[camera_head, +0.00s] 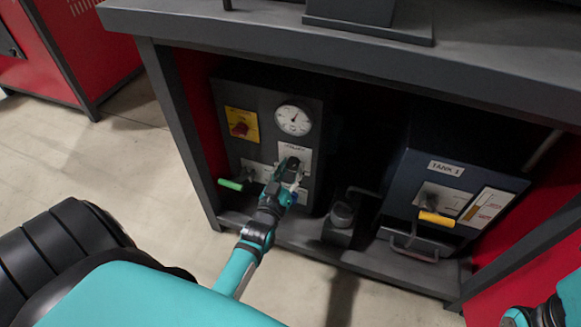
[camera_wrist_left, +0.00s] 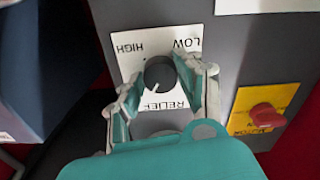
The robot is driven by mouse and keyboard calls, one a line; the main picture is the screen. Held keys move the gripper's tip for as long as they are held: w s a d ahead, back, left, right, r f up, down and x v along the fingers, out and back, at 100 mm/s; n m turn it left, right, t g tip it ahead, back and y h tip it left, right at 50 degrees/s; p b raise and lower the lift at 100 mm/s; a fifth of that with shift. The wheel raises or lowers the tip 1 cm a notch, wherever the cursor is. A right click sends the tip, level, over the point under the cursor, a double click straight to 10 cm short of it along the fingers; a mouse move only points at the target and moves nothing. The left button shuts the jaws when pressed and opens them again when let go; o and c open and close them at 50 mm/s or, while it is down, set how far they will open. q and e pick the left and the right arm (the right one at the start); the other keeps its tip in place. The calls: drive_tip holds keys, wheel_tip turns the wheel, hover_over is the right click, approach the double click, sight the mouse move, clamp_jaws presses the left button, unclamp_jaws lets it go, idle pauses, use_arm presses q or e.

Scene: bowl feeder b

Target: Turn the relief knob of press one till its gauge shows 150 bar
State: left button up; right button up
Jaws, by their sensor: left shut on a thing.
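The relief knob (camera_wrist_left: 158,72) is a round dark knob with a white pointer line, on a white plate marked LOW, HIGH and RELIEF, upside down in the left wrist view. My left gripper (camera_wrist_left: 166,84) is shut on it, a finger on each side. In the head view, my left gripper (camera_head: 289,178) reaches the panel from below and partly hides the knob (camera_head: 293,162). The round white gauge (camera_head: 293,119) sits just above. Its needle points up and slightly right; its figures are too small to read. My right arm shows only partly at the lower right.
A red switch on a yellow plate (camera_head: 241,124) is left of the gauge. A green-handled lever (camera_head: 231,184) sticks out below it. The TANK 1 unit (camera_head: 446,168) with a yellow handle (camera_head: 437,219) stands right. The bench top (camera_head: 230,30) overhangs the panel.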

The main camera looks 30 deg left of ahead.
use_arm(q)
drive_tip(key=o, duration=1.1)
drive_tip(key=shift+o, duration=0.2)
drive_tip(key=v, duration=1.2)
drive_tip(key=shift+s+f, duration=0.15)
